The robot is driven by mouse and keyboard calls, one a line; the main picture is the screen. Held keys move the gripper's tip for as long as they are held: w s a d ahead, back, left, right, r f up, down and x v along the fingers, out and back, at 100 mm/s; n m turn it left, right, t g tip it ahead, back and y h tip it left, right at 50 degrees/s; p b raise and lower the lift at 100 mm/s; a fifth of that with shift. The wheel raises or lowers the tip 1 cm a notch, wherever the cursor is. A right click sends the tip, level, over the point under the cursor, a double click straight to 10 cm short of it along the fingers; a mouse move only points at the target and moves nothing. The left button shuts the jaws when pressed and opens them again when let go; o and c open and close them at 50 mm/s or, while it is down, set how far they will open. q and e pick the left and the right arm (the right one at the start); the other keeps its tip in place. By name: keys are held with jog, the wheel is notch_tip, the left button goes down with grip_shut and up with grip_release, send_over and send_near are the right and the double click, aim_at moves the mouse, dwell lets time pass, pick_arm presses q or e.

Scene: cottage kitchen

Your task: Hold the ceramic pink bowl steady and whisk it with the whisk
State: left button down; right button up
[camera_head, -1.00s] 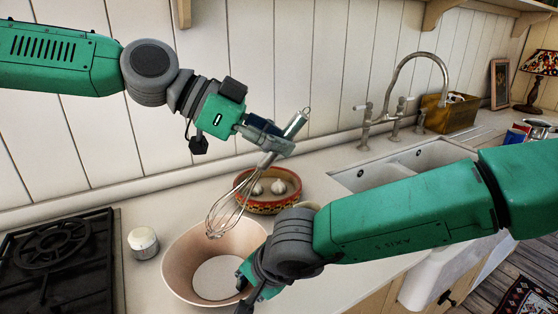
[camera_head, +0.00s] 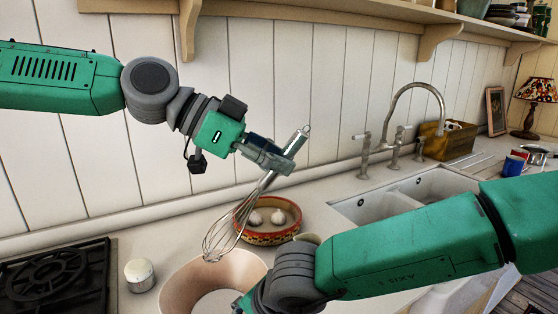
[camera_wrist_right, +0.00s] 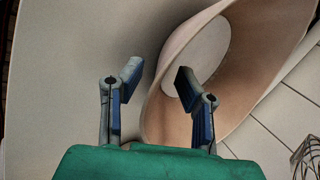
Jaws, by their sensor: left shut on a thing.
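The pink bowl (camera_head: 190,283) stands on the counter, its lower part cut off by the frame in the head view; it also shows in the right wrist view (camera_wrist_right: 255,50). My left gripper (camera_head: 277,157) is shut on the handle of the metal whisk (camera_head: 224,232), which tilts with its wires down and left. The wire tip overlaps the bowl's far rim in the picture; I cannot tell if they touch. The whisk's wires show at the lower right of the wrist view (camera_wrist_right: 306,158). My right gripper (camera_wrist_right: 160,80) is open, its fingers apart on either side of the bowl's rim.
A patterned dish (camera_head: 266,238) with garlic stands behind the whisk. A small white-lidded jar (camera_head: 140,275) stands left of the bowl, beside the black stove (camera_head: 55,280). The sink (camera_head: 385,205) and tap (camera_head: 425,90) are to the right.

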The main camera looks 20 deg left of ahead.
jog(key=v, duration=1.1)
jog(key=shift+r, duration=0.25)
jog(key=shift+d, duration=0.2)
